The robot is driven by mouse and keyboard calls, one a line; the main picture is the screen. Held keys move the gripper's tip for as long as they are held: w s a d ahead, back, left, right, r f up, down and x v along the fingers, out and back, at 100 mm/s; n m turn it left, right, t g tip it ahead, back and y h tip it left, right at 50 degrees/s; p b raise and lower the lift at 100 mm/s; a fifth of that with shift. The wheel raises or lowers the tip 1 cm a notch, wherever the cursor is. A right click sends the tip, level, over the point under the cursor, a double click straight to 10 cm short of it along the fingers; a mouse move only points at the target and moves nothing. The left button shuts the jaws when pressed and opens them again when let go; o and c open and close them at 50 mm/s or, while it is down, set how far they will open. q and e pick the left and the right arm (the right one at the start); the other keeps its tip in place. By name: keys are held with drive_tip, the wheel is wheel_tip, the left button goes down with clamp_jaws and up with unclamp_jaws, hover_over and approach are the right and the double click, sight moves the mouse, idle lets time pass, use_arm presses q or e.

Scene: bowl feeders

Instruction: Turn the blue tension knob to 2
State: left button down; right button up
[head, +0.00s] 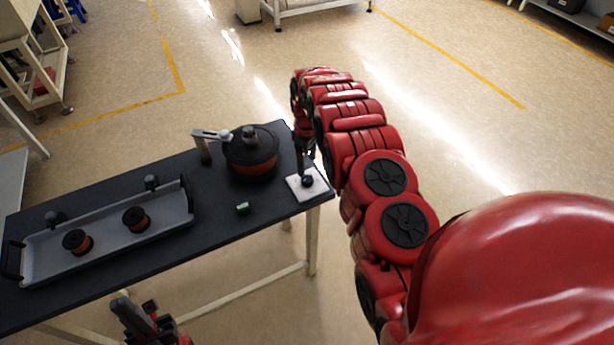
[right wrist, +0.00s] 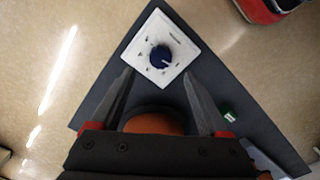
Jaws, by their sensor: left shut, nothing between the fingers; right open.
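The blue tension knob (right wrist: 160,57) sits on a white square dial plate (right wrist: 178,44) with small dark marks around it. In the head view the plate (head: 296,187) lies at the right end of the black table, and the knob (head: 307,181) shows dark on it. My right gripper (right wrist: 158,82) is open, its fingers apart on either side just short of the knob in the right wrist view. In the head view my right gripper (head: 306,165) hangs over the plate. The knob's white pointer line is visible, but the numbers are too small to read. My left gripper (head: 124,302) is shut and empty, low in front of the table.
A black-and-orange bowl feeder (head: 251,150) with a grey arm stands left of the plate. A small green item (head: 242,208) lies on the table (head: 215,230). A grey tray (head: 110,245) with two orange-and-black spools (head: 136,220) is at the left.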

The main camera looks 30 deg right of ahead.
sight(307, 179)
drive_tip(key=shift+f, duration=3.75)
drive_tip(key=shift+c, duration=0.3)
clamp_jaws()
